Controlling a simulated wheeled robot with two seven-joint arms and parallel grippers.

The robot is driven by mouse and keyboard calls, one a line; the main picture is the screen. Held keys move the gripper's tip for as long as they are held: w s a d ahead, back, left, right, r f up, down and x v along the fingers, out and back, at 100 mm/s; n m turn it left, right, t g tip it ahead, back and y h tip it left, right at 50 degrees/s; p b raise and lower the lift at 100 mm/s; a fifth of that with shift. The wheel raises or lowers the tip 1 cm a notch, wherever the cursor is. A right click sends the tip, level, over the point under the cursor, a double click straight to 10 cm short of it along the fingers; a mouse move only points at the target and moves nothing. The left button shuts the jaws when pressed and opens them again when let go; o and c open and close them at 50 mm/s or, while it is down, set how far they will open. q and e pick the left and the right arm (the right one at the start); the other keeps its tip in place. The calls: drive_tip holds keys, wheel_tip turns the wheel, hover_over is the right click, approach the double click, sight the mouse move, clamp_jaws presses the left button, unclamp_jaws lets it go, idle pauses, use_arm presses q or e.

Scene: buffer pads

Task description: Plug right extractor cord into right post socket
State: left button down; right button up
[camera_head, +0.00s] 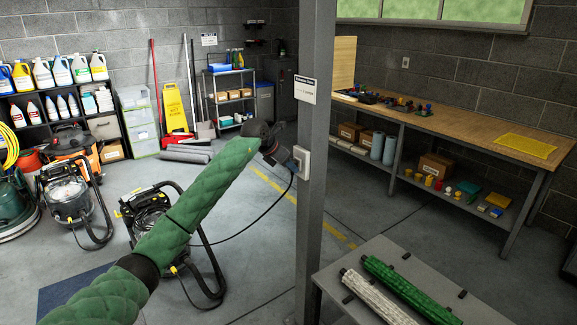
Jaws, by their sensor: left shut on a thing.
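The grey post (318,120) stands upright in the middle, with a pale socket box (304,163) on its left side under a small sign. My left arm, in a green quilted sleeve, reaches up to it from the lower left. My left gripper (287,160) is shut at the socket's left side, on the cord's plug, which the gripper mostly hides. The plug is at or against the socket; I cannot tell whether it is seated. The black cord (262,222) droops from there to the right extractor (150,213), partly hidden behind my arm. My right gripper is not in view.
Another extractor (70,197) stands at left by shelves of bottles. A low grey table (405,265) with white and green rolled pads is at lower right. A long workbench (470,120) lines the right wall. The floor between the post and the back shelves is mostly clear.

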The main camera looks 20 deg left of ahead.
use_arm(q)
drive_tip(key=shift+w, duration=0.1)
idle(0.4)
drive_tip(key=shift+w+d, duration=0.15)
drive_tip(key=shift+d, duration=0.05)
drive_tip(key=c, duration=1.1)
unclamp_jaws()
drive_tip(key=shift+o, duration=0.9)
